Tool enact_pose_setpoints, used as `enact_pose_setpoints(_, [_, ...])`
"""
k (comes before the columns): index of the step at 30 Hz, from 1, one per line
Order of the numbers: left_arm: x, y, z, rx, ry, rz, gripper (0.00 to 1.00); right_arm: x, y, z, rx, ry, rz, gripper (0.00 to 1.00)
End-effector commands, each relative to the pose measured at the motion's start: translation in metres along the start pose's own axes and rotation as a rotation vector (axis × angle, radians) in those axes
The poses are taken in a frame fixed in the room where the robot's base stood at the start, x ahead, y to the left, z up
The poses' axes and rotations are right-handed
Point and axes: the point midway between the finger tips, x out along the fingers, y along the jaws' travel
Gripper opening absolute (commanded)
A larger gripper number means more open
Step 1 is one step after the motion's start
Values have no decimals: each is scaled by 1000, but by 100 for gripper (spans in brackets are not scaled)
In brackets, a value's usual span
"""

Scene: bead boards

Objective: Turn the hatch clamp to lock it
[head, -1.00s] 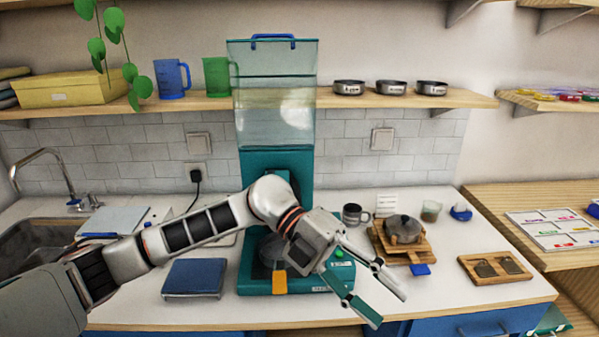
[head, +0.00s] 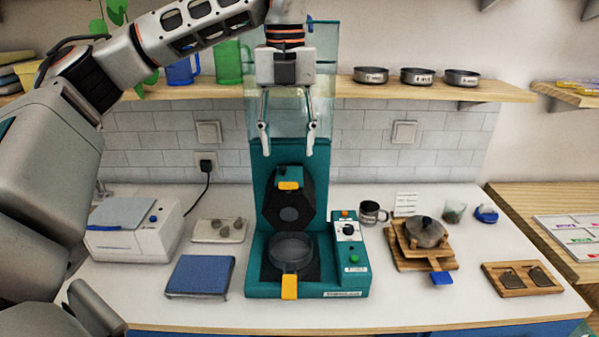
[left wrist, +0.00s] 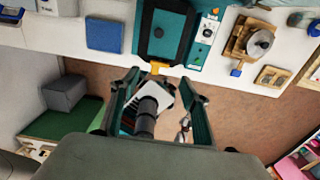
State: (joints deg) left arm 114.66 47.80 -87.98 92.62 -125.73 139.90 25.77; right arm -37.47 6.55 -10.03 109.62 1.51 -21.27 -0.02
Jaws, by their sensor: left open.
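The teal machine (head: 350,288) stands on the counter, with a clear hopper (head: 325,110) above its back. A black hexagonal plate (head: 290,205) with a yellow tab (head: 289,185) stands at its back, above a round grey dish (head: 291,250). A yellow handle (head: 289,287) sticks out at the front of the dish. I cannot tell which yellow part is the hatch clamp. My left gripper (head: 288,150) is open and empty, pointing down in front of the hopper, above the plate. In the left wrist view the machine (left wrist: 197,55) lies beyond the open fingers (left wrist: 160,76). My right gripper is not in view.
A blue pad (head: 200,276) lies left of the machine, near a white box (head: 130,245). To the right are a dark mug (head: 372,213), a pot (head: 426,232) on wooden boards and a wooden tray (head: 522,291). A shelf (head: 440,90) with small pans runs behind.

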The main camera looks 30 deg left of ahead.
Motion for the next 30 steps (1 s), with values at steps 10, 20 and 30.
enact_pose_setpoints(10, [44,1,0,-1,3,3,46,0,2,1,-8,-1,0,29])
enact_pose_setpoints(20, [75,1,0,-2,0,0,46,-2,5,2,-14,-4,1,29])
enact_pose_setpoints(30, [77,0,0,-1,0,0,33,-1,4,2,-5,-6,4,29])
